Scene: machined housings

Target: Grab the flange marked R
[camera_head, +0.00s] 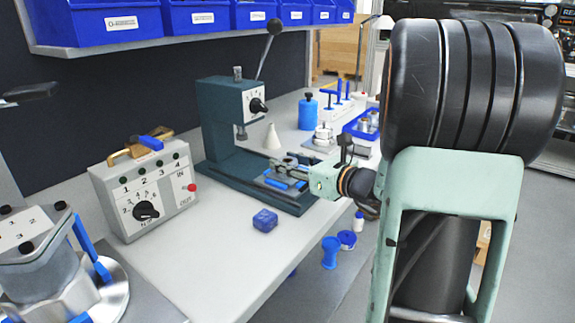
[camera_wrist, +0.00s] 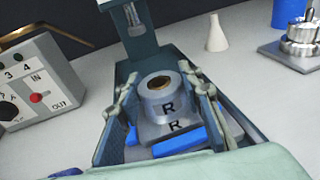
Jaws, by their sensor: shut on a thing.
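The flange marked R (camera_wrist: 165,104) is a grey round part with a bronze-lined bore, upright in the middle of the wrist view. One R is on its round body and another on the wider foot below. My gripper (camera_wrist: 166,90) has one finger on each side of it and is shut on it. In the head view my gripper (camera_head: 287,164) is low over the press base, and the flange cannot be made out clearly there. Blue blocks (camera_wrist: 180,142) lie by the flange's foot.
The dark green press (camera_head: 222,120) rises just behind my gripper. A control box (camera_head: 150,190) stands left, a small blue block (camera_head: 265,220) in front. A pale cone (camera_head: 272,138), a blue bottle (camera_head: 308,112) and a stacked metal part (camera_head: 323,136) stand beyond.

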